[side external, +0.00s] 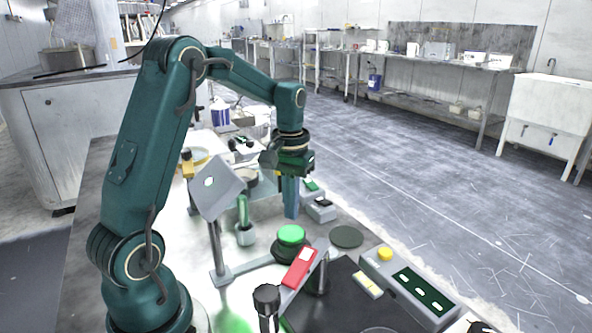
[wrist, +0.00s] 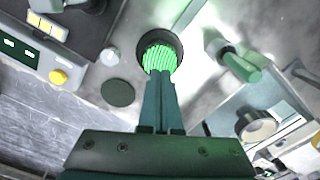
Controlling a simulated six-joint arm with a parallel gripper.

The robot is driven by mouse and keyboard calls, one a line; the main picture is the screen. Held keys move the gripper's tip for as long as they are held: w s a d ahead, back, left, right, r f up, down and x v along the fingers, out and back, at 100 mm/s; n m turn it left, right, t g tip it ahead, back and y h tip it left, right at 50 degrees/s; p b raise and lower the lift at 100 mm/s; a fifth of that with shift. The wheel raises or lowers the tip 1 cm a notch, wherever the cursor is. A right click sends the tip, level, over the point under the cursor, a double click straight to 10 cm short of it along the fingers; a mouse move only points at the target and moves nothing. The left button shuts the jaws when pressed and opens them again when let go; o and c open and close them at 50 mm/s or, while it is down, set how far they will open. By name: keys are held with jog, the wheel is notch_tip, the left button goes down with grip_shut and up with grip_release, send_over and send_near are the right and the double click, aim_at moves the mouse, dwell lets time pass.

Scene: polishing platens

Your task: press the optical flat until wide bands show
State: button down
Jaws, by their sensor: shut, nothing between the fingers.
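The optical flat is a round green disc (side external: 291,234) in a dark round holder, on the bench in front of the arm. In the wrist view the flat (wrist: 160,51) shows bright green with several narrow, slightly curved bands. My gripper (side external: 291,216) points down with its fingers shut and empty, close to the flat. In the wrist view the fingertips (wrist: 160,74) overlap the near edge of the flat and hide part of it. I cannot tell whether they touch it.
A tilted grey panel (side external: 217,186) on a post and a green-handled tool (side external: 244,212) in a holder stand left of the flat. A dark disc (side external: 346,236) and a control box (side external: 412,284) with a yellow knob (side external: 385,254) lie right.

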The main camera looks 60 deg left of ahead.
aim_at(291, 233)
jog(key=shift+r, duration=1.65)
jog(key=s+d+r+m+t, duration=0.3)
jog(key=s+d+r, duration=0.1)
jog(key=d+r, duration=0.4)
jog(key=s+d+f+m+t, duration=0.2)
jog(key=s+d+f+m, duration=0.1)
jog(key=s+d, duration=0.3)
jog(key=shift+s+f+t, duration=0.3)
jog(key=shift+s+f, duration=0.35)
jog(key=shift+s, duration=0.5)
